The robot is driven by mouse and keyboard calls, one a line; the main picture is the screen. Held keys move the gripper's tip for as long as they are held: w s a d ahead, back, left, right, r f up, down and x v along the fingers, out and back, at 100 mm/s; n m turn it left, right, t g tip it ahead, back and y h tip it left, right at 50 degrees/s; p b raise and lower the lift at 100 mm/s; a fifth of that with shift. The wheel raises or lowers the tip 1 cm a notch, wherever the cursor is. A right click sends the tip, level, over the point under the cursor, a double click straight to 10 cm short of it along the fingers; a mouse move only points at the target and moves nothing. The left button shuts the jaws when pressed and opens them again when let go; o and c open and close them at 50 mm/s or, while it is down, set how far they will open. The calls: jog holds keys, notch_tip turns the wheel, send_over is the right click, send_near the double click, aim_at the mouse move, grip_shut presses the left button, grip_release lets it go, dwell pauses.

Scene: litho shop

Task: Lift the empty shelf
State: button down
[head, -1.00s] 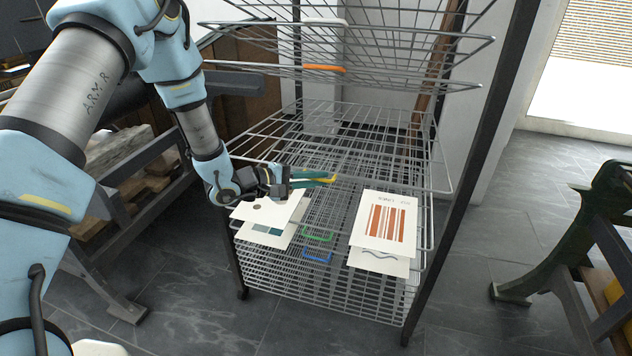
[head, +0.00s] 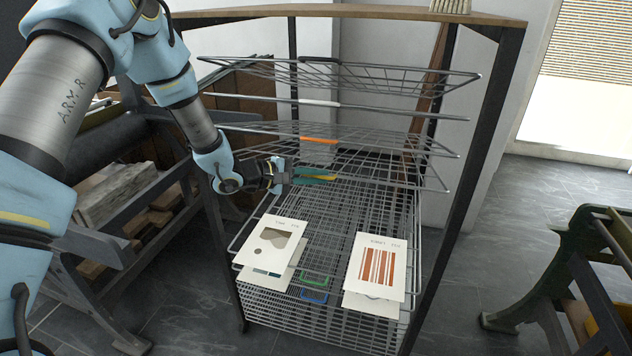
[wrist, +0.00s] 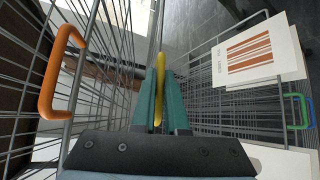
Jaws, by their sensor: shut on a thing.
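The empty wire shelf with the yellow handle (head: 329,178) is raised in the rack, its front edge just below the shelf with the orange handle (head: 319,140). No print shows on it. My gripper (head: 314,175), with teal fingers, is shut on the yellow handle from the left. In the wrist view the yellow handle (wrist: 160,90) sits between the two teal fingers. The orange handle (wrist: 48,85) is to the left there. Part of the yellow handle is hidden by the fingers.
Prints lie lower down at left (head: 270,243) and right (head: 377,268), near the green handle (head: 316,280) and blue handle (head: 313,296). Shelves with white (head: 320,103) and black handles are above, under a wooden top (head: 350,11). Dark rack posts (head: 460,180) flank the shelves.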

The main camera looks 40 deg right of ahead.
jog(key=c, duration=1)
grip_release()
jog(key=shift+o, duration=0.2)
jog(key=shift+a, duration=0.1)
jog(key=b+v, duration=0.2)
jog(key=v, duration=0.8)
jog(key=shift+a+r, duration=0.2)
jog(key=shift+a, duration=0.1)
jog(key=shift+w, duration=0.15)
